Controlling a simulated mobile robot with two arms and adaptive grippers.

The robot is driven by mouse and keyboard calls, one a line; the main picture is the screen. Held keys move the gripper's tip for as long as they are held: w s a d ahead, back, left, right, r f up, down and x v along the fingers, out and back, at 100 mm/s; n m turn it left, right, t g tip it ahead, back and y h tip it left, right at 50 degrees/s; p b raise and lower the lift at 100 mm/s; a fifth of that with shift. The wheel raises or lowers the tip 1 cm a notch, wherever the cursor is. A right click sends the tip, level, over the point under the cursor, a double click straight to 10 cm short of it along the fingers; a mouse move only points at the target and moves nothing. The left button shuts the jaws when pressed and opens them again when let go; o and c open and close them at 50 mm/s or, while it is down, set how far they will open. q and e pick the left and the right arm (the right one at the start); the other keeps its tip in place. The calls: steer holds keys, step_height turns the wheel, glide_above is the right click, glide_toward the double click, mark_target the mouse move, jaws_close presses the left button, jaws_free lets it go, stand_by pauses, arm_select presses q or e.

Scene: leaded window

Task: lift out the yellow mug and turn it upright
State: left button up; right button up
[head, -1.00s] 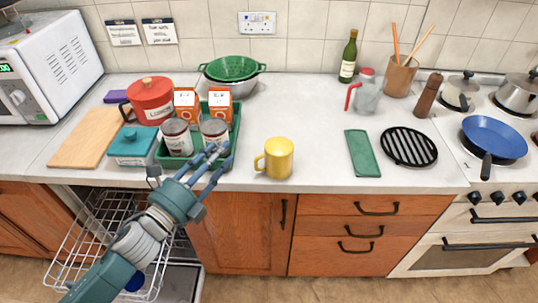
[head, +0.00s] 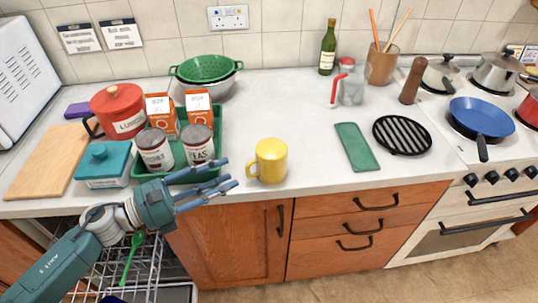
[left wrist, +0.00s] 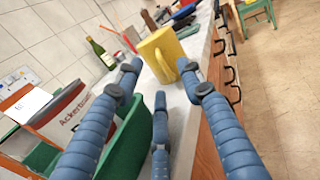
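The yellow mug (head: 268,162) stands on end on the counter near its front edge, right of the green tray, its handle to the left. I cannot tell surely whether its top is the mouth or the base. It also shows in the left wrist view (left wrist: 160,52), ahead of the fingers. My left gripper (head: 228,177) is open and empty, low at the counter's front edge, its fingers pointing right at the mug without touching it. In the left wrist view the spread fingers (left wrist: 162,88) have the mug beyond their tips. My right gripper is not in view.
The green tray (head: 215,150) with cans and cartons stands close behind my left gripper. The pulled-out dish rack (head: 150,268) below holds a green spoon (head: 131,257). A green cloth (head: 356,147) and a black trivet (head: 402,135) lie right of the mug, with clear counter between.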

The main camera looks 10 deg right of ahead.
mark_target(266, 163)
arm_select(q)
steer(key=shift+w+d+r+p, duration=0.1)
steer(key=shift+w+d+p, duration=0.3)
steer(key=shift+d, duration=0.15)
steer(key=p+x, duration=0.1)
steer(key=x, duration=0.2)
steer(key=shift+d+p, duration=0.3)
steer(key=shift+p, duration=0.1)
steer(key=shift+w+d+f, duration=0.2)
steer(key=shift+d+f, duration=0.15)
steer(key=shift+a, duration=0.1)
steer(key=shift+c, duration=0.3)
steer(key=c, duration=0.8)
jaws_close()
steer(key=shift+r, duration=0.1)
